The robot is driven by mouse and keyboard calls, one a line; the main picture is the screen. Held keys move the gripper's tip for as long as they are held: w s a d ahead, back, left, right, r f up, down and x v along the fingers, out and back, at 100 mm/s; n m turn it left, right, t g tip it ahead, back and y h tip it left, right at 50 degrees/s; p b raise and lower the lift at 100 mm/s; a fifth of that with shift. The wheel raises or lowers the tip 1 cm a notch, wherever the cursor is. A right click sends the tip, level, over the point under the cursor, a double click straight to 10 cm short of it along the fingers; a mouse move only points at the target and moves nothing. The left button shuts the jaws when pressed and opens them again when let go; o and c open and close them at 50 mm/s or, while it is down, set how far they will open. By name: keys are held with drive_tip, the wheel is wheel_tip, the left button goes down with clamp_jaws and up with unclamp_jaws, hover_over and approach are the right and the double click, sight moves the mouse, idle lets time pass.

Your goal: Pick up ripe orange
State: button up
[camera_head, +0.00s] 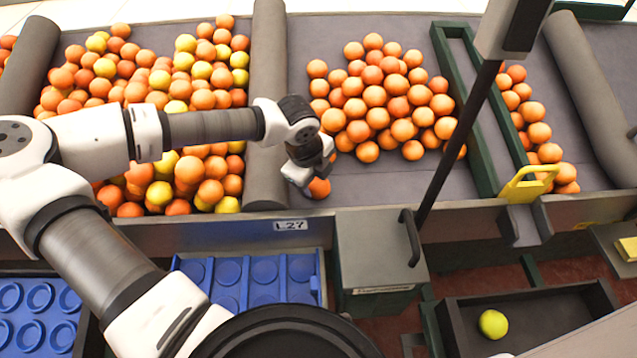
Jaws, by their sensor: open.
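Several ripe oranges (385,97) lie in a loose pile on the grey belt right of the roller. One ripe orange (319,188) lies apart near the front edge, directly below my gripper (312,182). My gripper is open and points down at this orange, with its fingers close around or beside it. The gripper partly hides the orange, so I cannot tell whether the fingers touch it.
A mixed pile of orange and yellow fruit (190,90) lies left of the grey roller (267,110). A green divider (470,110) crosses the belt. Blue trays (250,280) and a grey box (378,255) stand in front. A dark bin (550,308) holds one yellow-green fruit (493,324).

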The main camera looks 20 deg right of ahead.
sight(316, 182)
drive_tip(key=shift+x, duration=1.55)
drive_tip(key=shift+c, duration=0.2)
drive_tip(key=c, duration=0.6)
drive_tip(key=shift+r, duration=0.15)
